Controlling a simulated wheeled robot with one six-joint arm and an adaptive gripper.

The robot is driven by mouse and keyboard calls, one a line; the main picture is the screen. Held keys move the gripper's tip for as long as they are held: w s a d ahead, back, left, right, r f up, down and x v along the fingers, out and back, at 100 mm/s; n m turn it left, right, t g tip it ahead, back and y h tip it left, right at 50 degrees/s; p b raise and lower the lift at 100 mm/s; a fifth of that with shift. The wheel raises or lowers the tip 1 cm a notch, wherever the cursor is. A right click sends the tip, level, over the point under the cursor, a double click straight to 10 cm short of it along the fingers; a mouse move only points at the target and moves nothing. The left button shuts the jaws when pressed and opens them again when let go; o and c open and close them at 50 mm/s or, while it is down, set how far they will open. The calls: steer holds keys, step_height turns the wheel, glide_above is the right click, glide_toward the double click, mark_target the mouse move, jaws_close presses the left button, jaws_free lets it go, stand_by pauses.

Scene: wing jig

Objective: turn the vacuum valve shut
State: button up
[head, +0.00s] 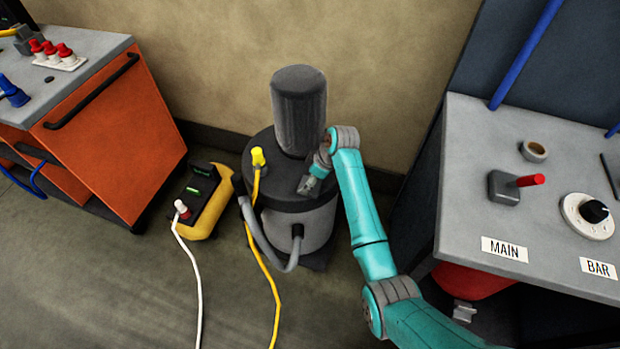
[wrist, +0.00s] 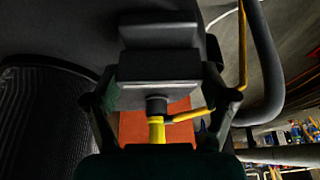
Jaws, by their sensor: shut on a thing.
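A valve-like grey block with a red lever (head: 530,180) stands on the right bench, above the label MAIN (head: 504,249); the lever points right. My gripper (head: 308,185) is far to its left, low over the lid of a grey drum-shaped machine (head: 297,228). In the wrist view my gripper (wrist: 160,90) has its fingers on both sides of a dark grey block (wrist: 158,66) and is shut on it. A yellow plug (head: 258,158) stands on the lid left of my gripper; it also shows in the wrist view (wrist: 156,130).
A black dial (head: 595,211) sits beside the label BAR (head: 599,267), and a tape roll (head: 534,151) lies behind the lever. A yellow box (head: 208,201) with a white cable and an orange cabinet (head: 112,150) are at left. Yellow cable and grey hose run beside the machine.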

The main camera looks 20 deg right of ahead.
steer(key=shift+m, duration=0.3)
steer(key=m+t+h, duration=0.1)
steer(key=m, duration=0.2)
steer(key=shift+m, duration=0.3)
steer(key=m+h, duration=0.1)
steer(key=m, duration=0.1)
steer(key=m+h, duration=0.1)
steer(key=m, duration=0.1)
steer(key=shift+m+t, duration=0.3)
steer(key=m+h, duration=0.1)
steer(key=m, duration=0.3)
steer(key=shift+h, duration=0.4)
steer(key=shift+m+g+h, duration=0.4)
steer(key=shift+m+h, duration=0.4)
steer(key=shift+m, duration=1.7)
steer(key=o, duration=1)
